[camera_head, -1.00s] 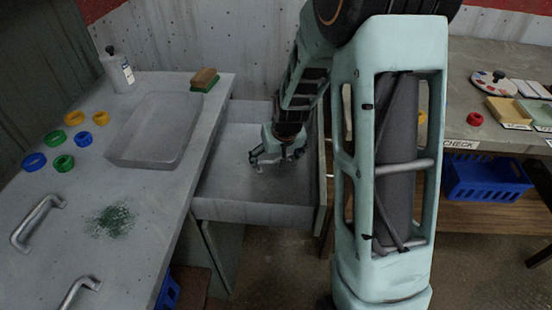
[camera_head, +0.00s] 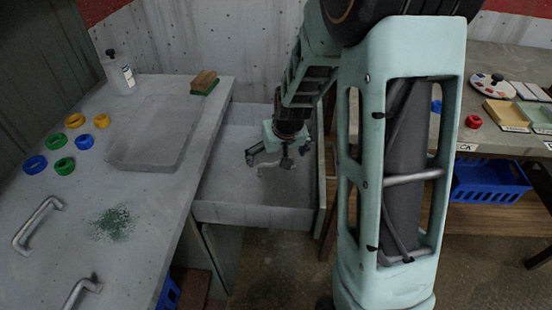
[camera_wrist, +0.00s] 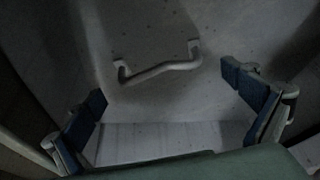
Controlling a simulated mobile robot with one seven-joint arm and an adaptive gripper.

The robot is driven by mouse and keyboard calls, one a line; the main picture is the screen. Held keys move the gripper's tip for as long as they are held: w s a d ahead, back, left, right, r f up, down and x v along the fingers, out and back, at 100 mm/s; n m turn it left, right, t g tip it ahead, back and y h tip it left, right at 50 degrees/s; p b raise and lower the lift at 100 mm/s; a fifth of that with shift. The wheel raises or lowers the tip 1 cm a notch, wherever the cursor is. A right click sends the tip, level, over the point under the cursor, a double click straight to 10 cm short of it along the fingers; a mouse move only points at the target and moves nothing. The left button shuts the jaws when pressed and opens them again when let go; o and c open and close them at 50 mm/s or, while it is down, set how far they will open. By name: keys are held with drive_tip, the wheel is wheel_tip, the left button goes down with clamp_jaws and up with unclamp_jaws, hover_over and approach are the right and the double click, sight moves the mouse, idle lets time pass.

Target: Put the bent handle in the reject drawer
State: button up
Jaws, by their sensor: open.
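A grey bent handle (camera_wrist: 160,68) lies on the floor of the open drawer (camera_head: 255,213). In the wrist view its bar looks kinked, and it lies beyond my fingertips, apart from them. In the head view the handle (camera_head: 267,167) shows only as a small grey shape below my gripper. My gripper (camera_head: 270,158) is inside the drawer space, its fingers spread and empty. The wrist view shows both blue-padded fingers of my gripper (camera_wrist: 165,88) wide apart, with nothing between them. Two more grey handles, one (camera_head: 36,224) behind the other (camera_head: 80,292), lie on the left counter.
The left counter (camera_head: 140,200) holds a shallow tray (camera_head: 125,158), several coloured rings, a bottle (camera_head: 120,75), a brush (camera_head: 204,82) and green specks (camera_head: 113,222). The drawer walls surround my gripper.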

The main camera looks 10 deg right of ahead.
drive_tip(key=p+v, duration=0.1)
drive_tip(key=v, duration=0.9)
drive_tip(key=shift+p, duration=0.3)
drive_tip(key=shift+w, duration=0.1)
